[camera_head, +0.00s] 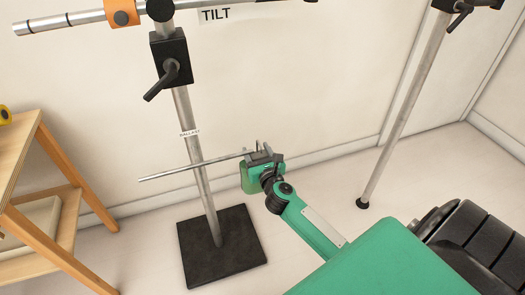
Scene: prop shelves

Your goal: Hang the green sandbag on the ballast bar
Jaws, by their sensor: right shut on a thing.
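The ballast bar (185,167) is a thin metal rod crossing an upright pole, just below a small label reading BALLAST. My right gripper (260,157) is at the bar's right end and shut on the green sandbag (249,179). The sandbag is a small green block shape below and left of the fingers, well above the floor. The bar's right end meets the gripper and sandbag in the picture. I cannot tell whether the sandbag's loop is around the bar or only beside it. My left gripper is not in view.
The pole (204,195) stands on a black square base plate (222,246). A black clamp with a lever (170,62) sits higher on it. A wooden shelf (58,205) is at the left. Another metal pole (403,110) stands at the right. Open floor lies between the poles.

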